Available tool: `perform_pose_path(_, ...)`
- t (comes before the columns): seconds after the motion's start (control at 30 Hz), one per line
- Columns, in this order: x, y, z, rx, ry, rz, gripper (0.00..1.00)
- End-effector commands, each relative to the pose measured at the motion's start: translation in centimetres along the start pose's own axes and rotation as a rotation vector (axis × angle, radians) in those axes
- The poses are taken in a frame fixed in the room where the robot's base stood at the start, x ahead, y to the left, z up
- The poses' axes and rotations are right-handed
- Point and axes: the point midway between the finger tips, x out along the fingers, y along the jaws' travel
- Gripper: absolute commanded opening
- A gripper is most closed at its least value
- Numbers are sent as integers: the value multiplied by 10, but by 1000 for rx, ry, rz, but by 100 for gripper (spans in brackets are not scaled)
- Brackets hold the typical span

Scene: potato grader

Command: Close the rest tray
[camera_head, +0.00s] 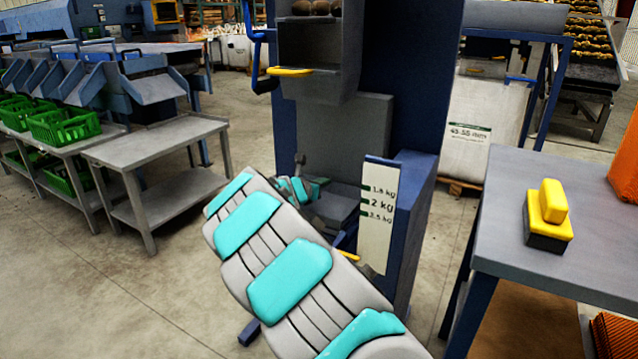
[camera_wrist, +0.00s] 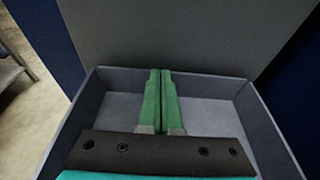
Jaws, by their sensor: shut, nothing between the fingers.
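The rest tray (camera_wrist: 212,108) is a shallow grey open box. It fills the wrist view, standing out in front of a grey panel, and I see no contents in it. In the head view the tray (camera_head: 335,205) sits low on the blue machine, largely hidden behind my arm. A yellow bar (camera_head: 349,256), perhaps its handle, shows beside my arm. My gripper (camera_wrist: 161,74) has green fingers that are shut together and empty. They appear over or inside the tray, pointing at the back panel; contact is unclear. In the head view the fingertips are hidden.
A scale plate (camera_head: 379,212) marked in kg stands right of the tray. A table (camera_head: 500,235) with a yellow-black block (camera_head: 548,217) stands right. A grey bench (camera_head: 160,140) stands left, with free floor before it.

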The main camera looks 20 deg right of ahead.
Motion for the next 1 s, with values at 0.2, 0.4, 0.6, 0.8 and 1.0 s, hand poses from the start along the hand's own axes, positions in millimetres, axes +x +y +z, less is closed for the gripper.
perform_pose_path(0.2,1,1,7,0,-9,4,0)
perform_pose_path(0.4,-4,-1,8,-2,-10,2,0)
perform_pose_path(0.6,-32,1,10,-3,-9,8,0)
perform_pose_path(0.8,-71,3,4,-3,-6,12,0)
perform_pose_path(1.0,-107,4,4,1,-5,15,0)
